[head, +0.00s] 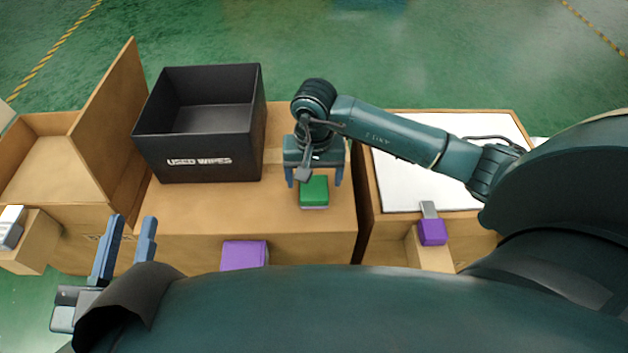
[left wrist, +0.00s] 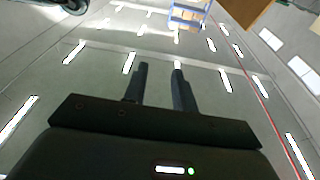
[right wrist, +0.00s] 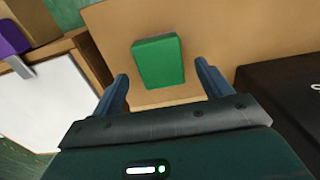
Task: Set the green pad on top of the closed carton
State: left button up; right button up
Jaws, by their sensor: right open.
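The green pad (head: 314,188), with a pale grey underside edge, lies on the brown middle surface (head: 200,215). It also shows in the right wrist view (right wrist: 158,62). My right gripper (head: 314,180) is above the pad, pointing down, with its open fingers on either side and nothing between them gripped. My left gripper (head: 134,220) is open and empty at the lower left, away from the pad. A brown box with a white top panel (head: 440,180) is at the right. A brown box with a raised flap (head: 112,120) is at the left. Which is the closed carton is unclear.
A black open bin (head: 205,150) marked "USED WIPES" stands left of the pad. A purple block (head: 432,232) with a grey tab is at the right box's front; another purple block (head: 244,254) is at the middle front. My right arm passes over the right box.

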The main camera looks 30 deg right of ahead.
notch_tip(320, 180, up, 8)
jog(key=p, duration=0.2)
jog(key=s+a+r+m+g+y, duration=0.1)
jog(key=s+a+m+g+y, duration=0.15)
jog(key=s+a+y, duration=0.4)
jog(key=s+a+r+m+g+y, duration=0.1)
jog(key=s+a+m+g+y, duration=0.2)
jog(key=s+a, duration=0.65)
jog(key=a+r+m+t+y, duration=0.3)
jog(key=a+r+m+y, duration=0.4)
jog(key=r+m+y, duration=0.4)
jog(key=w+d+r+m+t+y, duration=0.1)
jog(key=d+r+m+t, duration=0.1)
jog(key=m+t, duration=0.6)
jog(key=w+d+r+m+t, duration=0.25)
jog(key=m+t, duration=0.25)
jog(key=m, duration=0.6)
jog(key=w+d+f+m+t+h, duration=0.1)
jog(key=d+f+m+t+h, duration=0.2)
jog(key=m, duration=0.9)
jog(key=d+f+m+t+h, duration=0.3)
jog(key=m+h, duration=0.6)
jog(key=m, duration=0.3)
jog(key=shift+w+d+f+t+h, duration=0.15)
jog(key=shift+w+d+t+h, duration=0.2)
jog(key=shift+d+t, duration=0.3)
